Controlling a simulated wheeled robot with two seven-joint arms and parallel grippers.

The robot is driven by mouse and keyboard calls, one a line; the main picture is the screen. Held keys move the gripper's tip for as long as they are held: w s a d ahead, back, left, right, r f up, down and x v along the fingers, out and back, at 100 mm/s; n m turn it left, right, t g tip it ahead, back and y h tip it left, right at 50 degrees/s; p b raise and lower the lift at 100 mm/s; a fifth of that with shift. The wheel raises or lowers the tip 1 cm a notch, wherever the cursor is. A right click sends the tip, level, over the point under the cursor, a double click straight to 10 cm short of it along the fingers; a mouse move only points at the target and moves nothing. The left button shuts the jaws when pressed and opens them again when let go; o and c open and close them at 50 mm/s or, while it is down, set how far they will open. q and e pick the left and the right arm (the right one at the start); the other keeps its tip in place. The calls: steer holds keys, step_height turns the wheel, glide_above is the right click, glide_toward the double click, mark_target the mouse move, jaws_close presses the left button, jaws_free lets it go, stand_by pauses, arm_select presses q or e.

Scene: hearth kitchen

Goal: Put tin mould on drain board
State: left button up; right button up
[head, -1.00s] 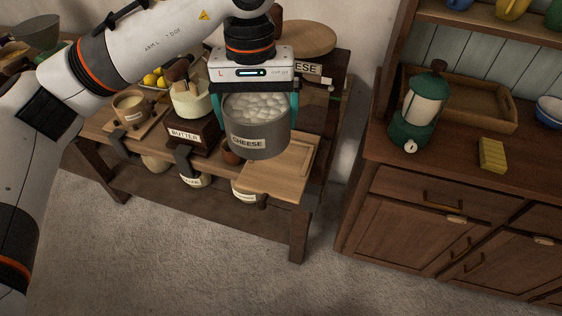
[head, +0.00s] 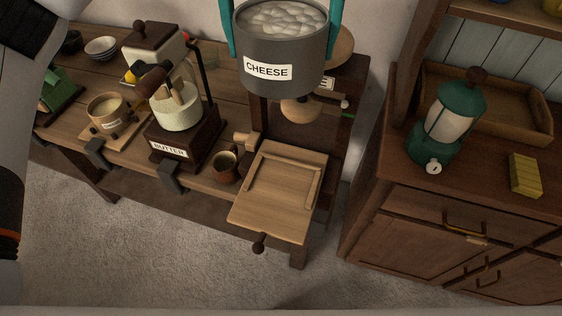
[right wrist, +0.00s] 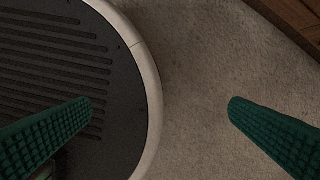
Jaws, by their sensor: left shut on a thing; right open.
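The tin mould (head: 284,62) is a grey round tin with a CHEESE label, full of white curds. My left gripper (head: 284,22) is shut on it, with its teal fingers on either side of the rim. It holds the tin upright in the air at the top of the head view, behind and above the drain board. The drain board (head: 287,185) is a pale wooden board with a raised frame at the right end of the workbench, and its top is bare. My right gripper (right wrist: 160,110) is open and empty above the floor in the right wrist view.
A butter churn (head: 180,125), a small brown cup (head: 225,166) and a bowl on a board (head: 107,111) stand left of the drain board. A cabinet at right carries a green lantern (head: 447,123), a yellow sponge (head: 525,174) and a wooden tray (head: 490,102).

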arm_select(q)
step_height(320, 180, down, 3)
steer(key=shift+f, duration=0.1)
steer(key=f, duration=0.5)
steer(key=shift+s+f, duration=0.35)
steer(key=shift+s, duration=0.05)
step_height(320, 180, down, 13)
steer(key=p, duration=0.3)
steer(key=shift+w+f, duration=0.15)
steer(key=shift+f, duration=0.05)
steer(key=shift+f+p, duration=0.5)
steer(key=shift+f, duration=2.1)
arm_select(e)
steer(key=r, duration=0.2)
steer(key=s+r, duration=0.1)
steer(key=shift+s+r, duration=0.2)
steer(key=shift+r, duration=0.2)
steer(key=shift+f, duration=0.1)
